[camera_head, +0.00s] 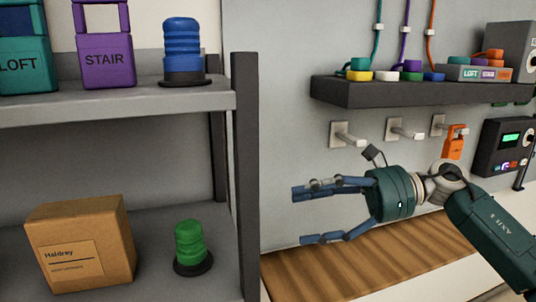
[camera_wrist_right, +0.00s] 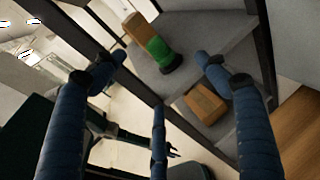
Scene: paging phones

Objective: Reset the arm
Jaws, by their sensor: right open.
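My right gripper (camera_head: 303,216) is at the centre right of the head view, with its blue fingers spread apart and nothing between them. It points left toward the shelf rack and hangs in front of the grey wall, above the wooden counter. Its open fingers also frame the right wrist view (camera_wrist_right: 158,78). A dark green arm with a small gripper (camera_wrist_right: 172,152), apparently my left one, shows low in that view. It is too small to tell whether it is open.
The shelf rack (camera_head: 243,180) holds a cardboard box (camera_head: 112,230), a green beacon (camera_head: 189,248), a blue beacon (camera_head: 182,50) and a purple STAIR phone (camera_head: 105,62). A dark wall shelf (camera_head: 360,95) and wall hooks (camera_head: 343,133) are behind the right arm. The wooden counter (camera_head: 370,255) looks clear.

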